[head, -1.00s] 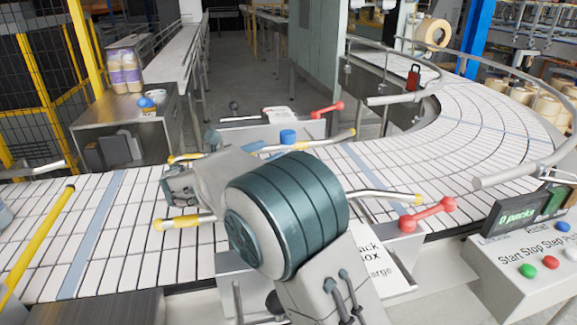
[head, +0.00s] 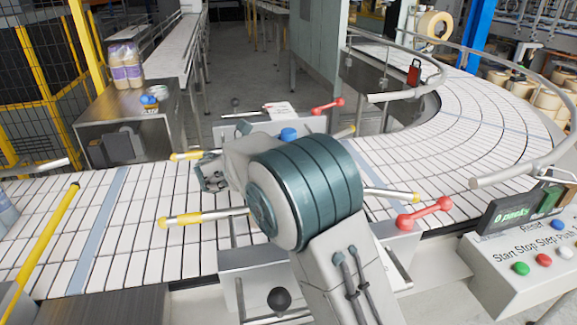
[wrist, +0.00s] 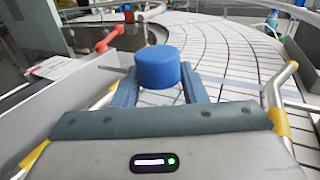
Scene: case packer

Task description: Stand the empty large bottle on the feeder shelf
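A round blue cap (wrist: 157,68) sits between the fingers of my gripper (wrist: 158,82) in the wrist view. The fingers stand apart, one on each side of the cap. I cannot tell whether they touch it. White belt tiles show between the fingers below the cap, and no bottle body can be made out. In the head view the blue cap (head: 288,134) shows just behind my arm, above the conveyor. My arm hides the fingers and whatever is under the cap there. No shelf is clearly marked as the feeder shelf.
A steel cabinet (head: 125,112) at the left holds purple-labelled containers (head: 125,66). Yellow-tipped rails (head: 205,217) and red levers (head: 424,212) flank the white conveyor (head: 150,190). A control panel (head: 535,255) stands at the right, and a yellow bar (head: 45,240) crosses the left.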

